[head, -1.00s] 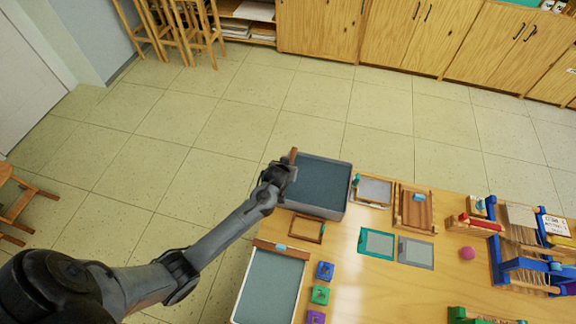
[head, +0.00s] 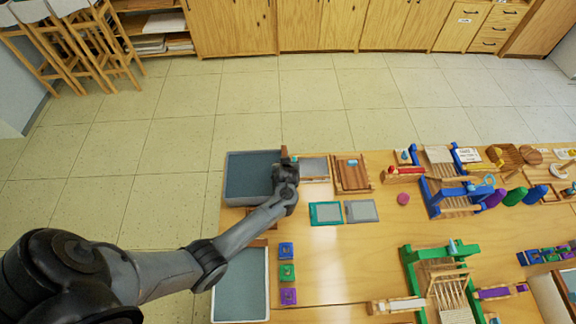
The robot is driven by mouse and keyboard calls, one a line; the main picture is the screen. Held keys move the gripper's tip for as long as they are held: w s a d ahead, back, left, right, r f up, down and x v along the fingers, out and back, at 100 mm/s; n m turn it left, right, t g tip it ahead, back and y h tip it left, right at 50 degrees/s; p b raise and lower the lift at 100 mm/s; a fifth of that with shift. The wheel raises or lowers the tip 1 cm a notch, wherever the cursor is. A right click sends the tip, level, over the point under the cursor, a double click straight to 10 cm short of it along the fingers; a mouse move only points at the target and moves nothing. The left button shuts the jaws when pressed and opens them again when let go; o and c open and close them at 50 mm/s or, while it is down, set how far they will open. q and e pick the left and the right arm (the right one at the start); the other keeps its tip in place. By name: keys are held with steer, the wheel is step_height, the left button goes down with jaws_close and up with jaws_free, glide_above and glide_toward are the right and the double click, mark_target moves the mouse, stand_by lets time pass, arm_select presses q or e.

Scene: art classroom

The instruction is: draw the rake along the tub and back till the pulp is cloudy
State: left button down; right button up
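The grey tub (head: 228,190) stands at the table's far left corner, filled with flat blue-grey pulp (head: 250,172). The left arm comes in from the lower left, and its gripper (head: 287,168) is at the tub's right end. A short brown wooden piece, the rake's handle (head: 284,152), sticks up at the gripper and has travelled with it, so the gripper appears shut on it. The fingertips and the rake's lower part are hidden by the gripper and arm. The pulp's cloudiness is hard to judge. My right gripper is out of view.
A grey screen (head: 314,168) and a wooden press (head: 352,174) stand right of the tub. A pale-rimmed tray (head: 267,270) lies nearer. Teal (head: 325,213) and grey (head: 361,211) frames and several coloured blocks (head: 287,250) lie close by. Looms stand farther right.

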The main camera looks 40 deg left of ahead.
arm_select(q)
steer(key=shift+d, duration=0.1)
steer(key=shift+f, duration=0.1)
steer(key=c, duration=1.3)
jaws_free()
steer(key=shift+c, duration=0.2)
steer(key=shift+o, duration=1.1)
steer(key=shift+w, duration=0.15)
steer(key=shift+w+d, duration=0.1)
steer(key=p+v, duration=0.2)
steer(key=v, duration=0.7)
steer(key=shift+v, duration=1)
